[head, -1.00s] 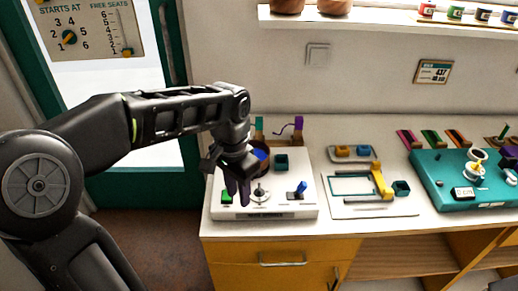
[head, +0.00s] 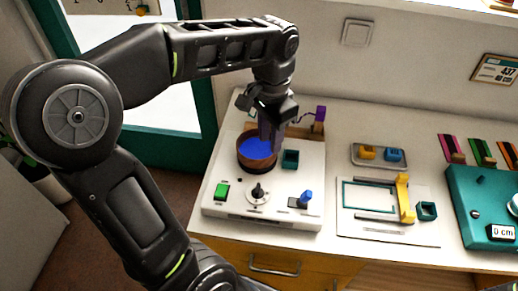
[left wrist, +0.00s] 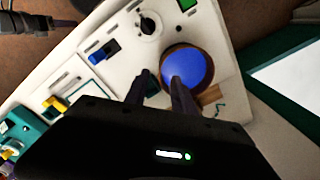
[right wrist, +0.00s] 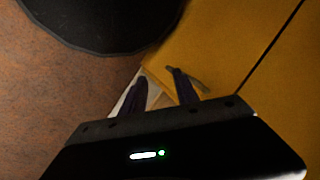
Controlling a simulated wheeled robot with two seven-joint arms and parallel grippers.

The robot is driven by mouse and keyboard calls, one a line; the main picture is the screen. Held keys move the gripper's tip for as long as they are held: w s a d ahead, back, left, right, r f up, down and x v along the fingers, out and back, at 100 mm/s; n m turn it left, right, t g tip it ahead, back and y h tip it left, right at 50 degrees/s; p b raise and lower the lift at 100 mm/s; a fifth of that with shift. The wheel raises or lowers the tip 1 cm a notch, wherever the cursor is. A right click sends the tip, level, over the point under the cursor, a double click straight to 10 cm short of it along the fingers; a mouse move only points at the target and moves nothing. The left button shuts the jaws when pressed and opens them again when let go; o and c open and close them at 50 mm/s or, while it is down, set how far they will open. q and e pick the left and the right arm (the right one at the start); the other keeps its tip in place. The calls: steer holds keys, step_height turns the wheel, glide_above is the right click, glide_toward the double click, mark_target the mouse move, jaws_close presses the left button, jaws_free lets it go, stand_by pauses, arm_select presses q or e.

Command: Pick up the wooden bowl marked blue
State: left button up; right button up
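The wooden bowl with a blue inside (head: 256,152) stands at the back of a white board (head: 225,178); it also shows in the left wrist view (left wrist: 196,66). My left gripper (head: 271,143) points down at the bowl's right side. In the left wrist view its fingers (left wrist: 158,82) are apart, one over the blue inside and one outside the rim. They look empty; whether they touch the rim I cannot tell. My right gripper (right wrist: 158,78) is open and empty near a yellow cabinet front, and does not show clearly in the head view.
To the right are a yellow slide frame (head: 404,197) and a teal board (head: 466,228).

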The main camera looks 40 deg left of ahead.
mark_target(269, 158)
arm_select(q)
steer(key=shift+f, duration=1.2)
steer(key=shift+f, duration=0.15)
step_height(269, 158, down, 5)
steer(key=shift+p, duration=0.3)
steer(key=shift+c, duration=0.5)
jaws_close()
stand_by(0.5)
